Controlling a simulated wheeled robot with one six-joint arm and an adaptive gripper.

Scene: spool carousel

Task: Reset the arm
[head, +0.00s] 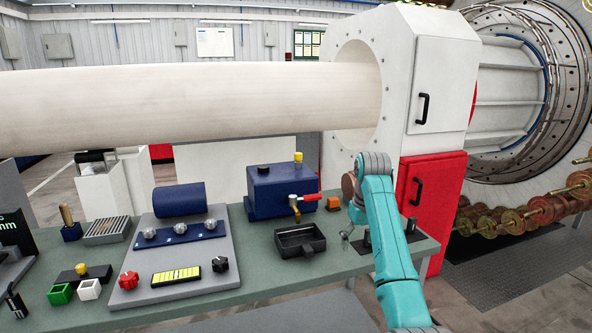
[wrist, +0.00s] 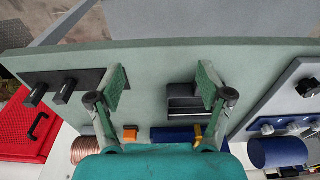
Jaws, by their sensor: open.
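My teal arm rises at the right of the head view, in front of the bench's right end. My gripper (wrist: 160,88) shows in the wrist view with its two green fingers wide apart and nothing between them. In the head view only a small part of the gripper (head: 347,236) shows beside the arm, above the bench. The green-grey bench top (head: 262,262) lies below it. A black tray (head: 300,241) stands on the bench to the left of the arm, and it also shows near the right finger in the wrist view (wrist: 184,112).
A blue box (head: 272,190) with a red-handled tap stands behind the tray. A grey panel (head: 190,262) with knobs and a blue cylinder (head: 180,199) is left. A red cabinet (head: 437,205) and copper spools (head: 510,219) are right. A thick pale pipe (head: 190,95) crosses above.

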